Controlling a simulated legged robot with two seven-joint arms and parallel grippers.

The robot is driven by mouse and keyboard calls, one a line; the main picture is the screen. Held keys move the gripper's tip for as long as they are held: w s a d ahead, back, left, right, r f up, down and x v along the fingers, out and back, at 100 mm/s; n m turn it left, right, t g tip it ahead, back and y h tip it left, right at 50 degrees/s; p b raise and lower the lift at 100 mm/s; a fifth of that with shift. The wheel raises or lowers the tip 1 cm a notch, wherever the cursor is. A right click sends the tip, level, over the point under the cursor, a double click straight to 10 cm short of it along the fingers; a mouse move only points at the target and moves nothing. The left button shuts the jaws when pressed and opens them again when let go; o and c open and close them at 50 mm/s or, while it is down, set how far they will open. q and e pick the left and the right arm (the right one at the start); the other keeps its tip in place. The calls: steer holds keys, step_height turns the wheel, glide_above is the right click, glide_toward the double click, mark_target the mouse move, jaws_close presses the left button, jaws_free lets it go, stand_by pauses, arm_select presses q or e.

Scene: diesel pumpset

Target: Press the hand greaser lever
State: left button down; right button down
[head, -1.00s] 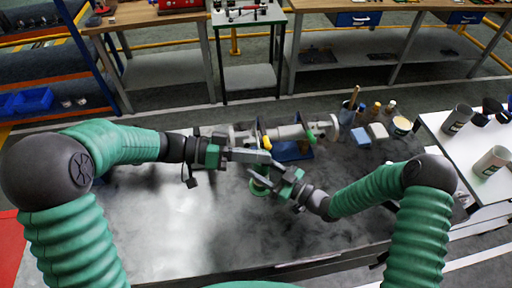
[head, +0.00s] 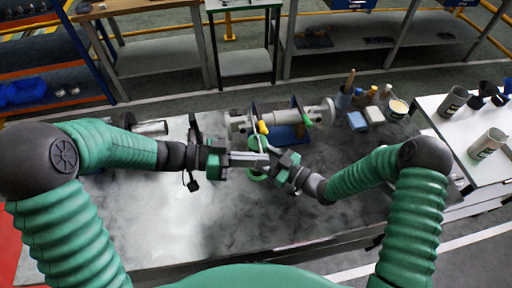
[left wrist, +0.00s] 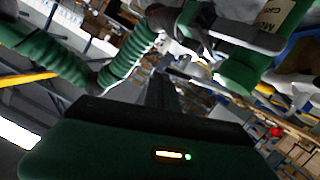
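My left gripper (head: 262,160) reaches in from the left over the bench, its grey fingers lying close together and pointing right. In the left wrist view a single dark finger column (left wrist: 162,95) shows. My right gripper (head: 279,170) comes in from the right and meets the left fingertips; its fingers are mostly hidden. A green round part (head: 257,173), perhaps of the hand greaser, sits under and between the grippers, largely covered. A thin pale rod (head: 259,139) rises behind the left fingers; I cannot tell whether it is the lever or whether anything touches it.
A grey pump body with a flange (head: 328,111) and a blue stand (head: 289,135) are just behind the grippers. A dark cup (head: 344,98) and several small containers stand at back right. A white side table (head: 470,140) holds cups. The bench's left front (head: 160,215) is clear.

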arm_select(q)
step_height(320, 180, down, 6)
steer(key=s, duration=0.1)
steer(key=shift+s, duration=0.2)
stand_by(0.3)
steer(key=shift+d+f, duration=0.1)
steer(key=shift+w, duration=0.15)
steer(key=s+a+r, duration=0.3)
steer(key=a+r, duration=0.3)
steer(key=a, duration=0.3)
steer(key=shift+s, duration=0.35)
steer(key=shift+r, duration=0.1)
stand_by(0.3)
